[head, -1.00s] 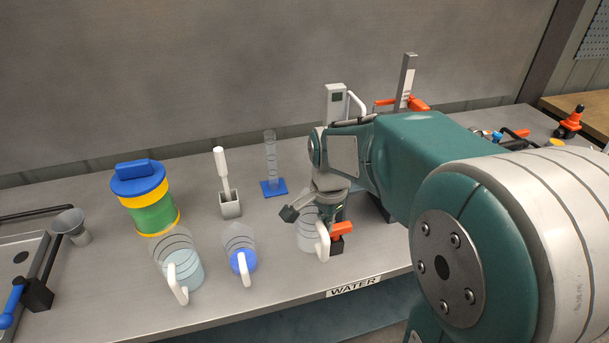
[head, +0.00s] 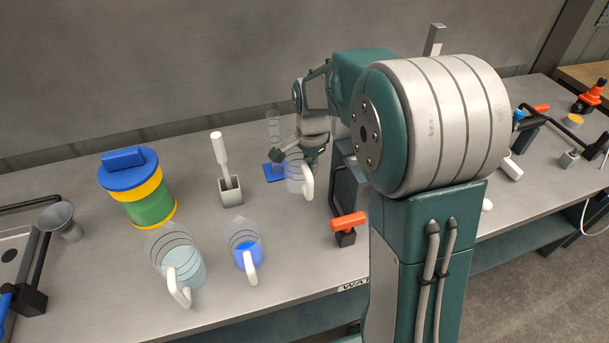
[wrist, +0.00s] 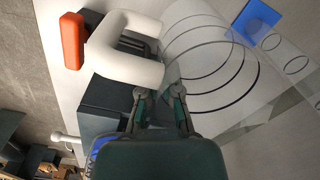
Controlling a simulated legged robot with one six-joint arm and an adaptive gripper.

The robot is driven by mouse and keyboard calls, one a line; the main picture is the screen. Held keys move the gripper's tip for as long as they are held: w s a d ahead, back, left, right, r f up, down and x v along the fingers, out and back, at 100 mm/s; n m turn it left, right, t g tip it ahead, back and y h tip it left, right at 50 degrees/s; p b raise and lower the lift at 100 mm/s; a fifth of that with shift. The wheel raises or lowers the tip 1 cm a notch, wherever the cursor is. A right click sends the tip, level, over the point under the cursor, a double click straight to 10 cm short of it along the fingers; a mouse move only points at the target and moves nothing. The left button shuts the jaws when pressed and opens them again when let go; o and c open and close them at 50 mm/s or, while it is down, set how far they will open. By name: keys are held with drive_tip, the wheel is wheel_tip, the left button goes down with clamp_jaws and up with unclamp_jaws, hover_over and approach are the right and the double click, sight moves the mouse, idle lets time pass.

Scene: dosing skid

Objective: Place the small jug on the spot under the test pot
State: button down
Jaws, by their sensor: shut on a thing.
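A clear jug with dark rings and a white handle (head: 306,182) is in my gripper (head: 312,155), near the middle of the head view. In the wrist view its ringed clear wall (wrist: 205,60) and white handle (wrist: 128,68) fill the upper middle. My gripper's fingers (wrist: 162,98) are shut at the jug beside the handle; the exact contact is partly hidden. The jug looks upright and empty, in front of a measuring cylinder. I cannot tell its height above the bench. I cannot make out the test pot or the spot under it; my arm covers much of that side.
A measuring cylinder (head: 273,130) on a blue base stands just behind the jug. An orange-handled valve (head: 347,225) is at front right. A large jug (head: 180,265), a jug with blue liquid (head: 246,250), a brush holder (head: 230,192) and a blue-lidded container (head: 145,195) stand left.

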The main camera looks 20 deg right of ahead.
drive_tip(key=w+f, duration=0.2)
drive_tip(key=f, duration=0.1)
drive_tip(key=w+f, duration=0.3)
drive_tip(key=shift+w+d, duration=0.1)
drive_tip(key=shift+w, duration=0.2)
drive_tip(key=shift+w+f, duration=0.15)
drive_tip(key=shift+f, duration=1.55)
drive_tip(key=shift+f, duration=0.1)
drive_tip(key=c, duration=0.8)
unclamp_jaws()
